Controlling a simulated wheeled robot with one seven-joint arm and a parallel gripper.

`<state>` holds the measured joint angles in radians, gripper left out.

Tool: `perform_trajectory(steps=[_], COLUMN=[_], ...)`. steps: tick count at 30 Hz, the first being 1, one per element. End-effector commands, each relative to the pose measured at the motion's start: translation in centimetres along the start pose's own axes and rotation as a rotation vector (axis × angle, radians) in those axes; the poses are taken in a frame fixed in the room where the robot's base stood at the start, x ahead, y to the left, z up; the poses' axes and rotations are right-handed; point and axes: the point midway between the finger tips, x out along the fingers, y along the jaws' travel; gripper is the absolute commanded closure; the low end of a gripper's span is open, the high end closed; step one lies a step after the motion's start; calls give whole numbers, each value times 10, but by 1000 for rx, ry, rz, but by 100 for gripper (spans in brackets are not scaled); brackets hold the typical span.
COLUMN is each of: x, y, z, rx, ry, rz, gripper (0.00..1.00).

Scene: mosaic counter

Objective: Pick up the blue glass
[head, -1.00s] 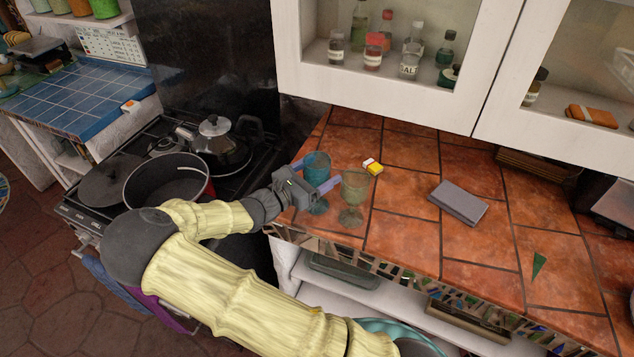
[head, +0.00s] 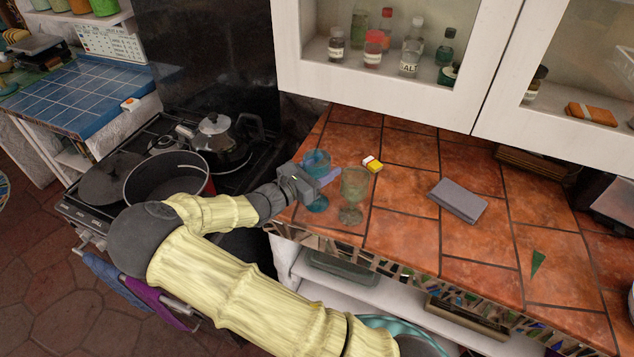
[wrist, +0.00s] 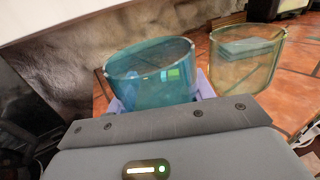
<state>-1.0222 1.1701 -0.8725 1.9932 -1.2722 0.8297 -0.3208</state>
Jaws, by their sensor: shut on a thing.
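The blue glass (head: 316,163) is a clear blue stemmed goblet at the left end of the tiled counter. My gripper (head: 318,178) is shut on it, with one pale purple finger on each side of the bowl. In the wrist view the blue glass (wrist: 152,75) stands upright between the fingers (wrist: 160,95). Its foot shows near the counter tiles in the head view; I cannot tell whether it touches them. A greenish-yellow glass (head: 354,188) stands just to the right, close to my right finger; it also shows in the wrist view (wrist: 245,65).
The stove with a large pot (head: 165,178) and a kettle (head: 218,140) is left. A white cabinet (head: 380,88) hangs above.

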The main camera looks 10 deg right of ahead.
Motion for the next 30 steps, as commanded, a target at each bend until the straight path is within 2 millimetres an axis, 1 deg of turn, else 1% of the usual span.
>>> perform_trajectory(steps=[6, 10, 14, 21, 24, 27, 30], x=[0, 0, 0, 0, 0, 0, 0], y=[0, 0, 0, 0, 0, 0, 0], z=[2, 10, 29, 74, 89, 97, 101], rx=[1, 3, 5, 5, 4, 1, 1], ry=[0, 0, 1, 2, 1, 0, 0], rz=[0, 0, 0, 0, 1, 1, 1], gripper=[75, 75, 75, 75, 75, 75, 75])
